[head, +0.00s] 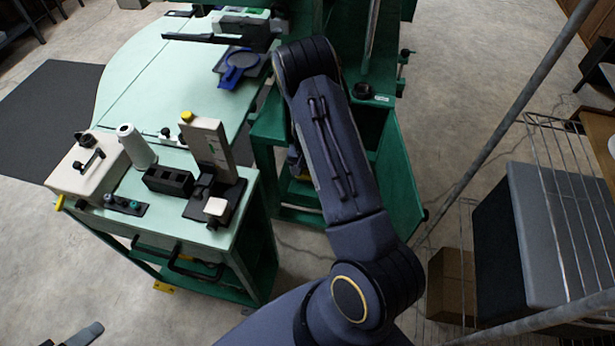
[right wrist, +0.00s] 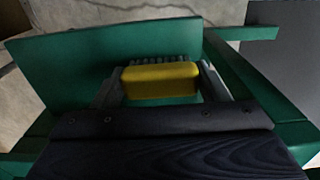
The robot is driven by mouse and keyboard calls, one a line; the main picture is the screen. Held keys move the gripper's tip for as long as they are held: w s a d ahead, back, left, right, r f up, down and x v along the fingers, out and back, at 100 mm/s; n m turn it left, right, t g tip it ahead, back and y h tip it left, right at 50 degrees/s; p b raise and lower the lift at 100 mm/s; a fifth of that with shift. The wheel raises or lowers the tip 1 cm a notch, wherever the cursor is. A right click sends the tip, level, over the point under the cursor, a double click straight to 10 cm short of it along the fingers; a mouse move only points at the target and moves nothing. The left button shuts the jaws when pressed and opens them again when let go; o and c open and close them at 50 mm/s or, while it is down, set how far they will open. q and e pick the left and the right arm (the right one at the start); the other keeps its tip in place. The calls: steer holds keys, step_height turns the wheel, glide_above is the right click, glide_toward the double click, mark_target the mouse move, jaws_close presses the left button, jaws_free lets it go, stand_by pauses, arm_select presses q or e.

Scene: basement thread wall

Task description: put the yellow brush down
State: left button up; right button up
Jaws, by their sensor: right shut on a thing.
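The yellow brush (right wrist: 160,82) sits between the two dark fingers of my right gripper (right wrist: 162,88) in the right wrist view. Its smooth yellow block faces the camera and a row of dark bristles shows along its far side. The gripper is shut on it. A green panel (right wrist: 90,65) lies behind the brush; I cannot tell whether they touch. In the head view my right arm reaches forward over the gap beside the green bench, and it hides most of the gripper and brush. My left gripper is not clearly seen.
The pale green bench top (head: 222,240) on the left carries a thread cone (head: 136,146), a black block (head: 168,182) and a white upright device (head: 208,145). A blue-handled tool (head: 240,66) lies farther back. A wire rack (head: 575,165) and a grey bin (head: 560,230) stand right.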

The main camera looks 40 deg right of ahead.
mark_target(305, 174)
step_height(305, 174, down, 2)
steer(key=shift+s, duration=0.1)
steer(key=o, duration=0.9)
steer(key=r, duration=0.5)
steer(key=a+r, duration=0.1)
steer(key=r, duration=0.1)
steer(key=shift+r+b, duration=0.2)
steer(key=shift+b, duration=0.1)
steer(key=s+a+r+n+t+y, duration=0.1)
steer(key=s+a+r+t+y, duration=0.2)
steer(key=r, duration=0.6)
steer(key=s+a+r+n+y, duration=0.1)
steer(key=s+a+r+n, duration=0.15)
steer(key=a+r, duration=0.55)
steer(key=s+a+r+n+t, duration=0.1)
steer(key=s+r, duration=0.2)
steer(key=s, duration=0.2)
steer(key=s+a+r+n, duration=0.2)
steer(key=s+r, duration=0.1)
steer(key=s, duration=0.3)
steer(key=s+a+r+n+t, duration=0.1)
steer(key=s+a+r+n, duration=0.1)
steer(key=s, duration=0.3)
steer(key=shift+s+a+r+t, duration=0.1)
steer(key=shift+a+r+t, duration=0.05)
steer(key=shift+r, duration=0.3)
steer(key=shift+s+a+r+t, duration=0.1)
steer(key=shift+r+t, duration=0.05)
steer(key=shift+r, duration=0.3)
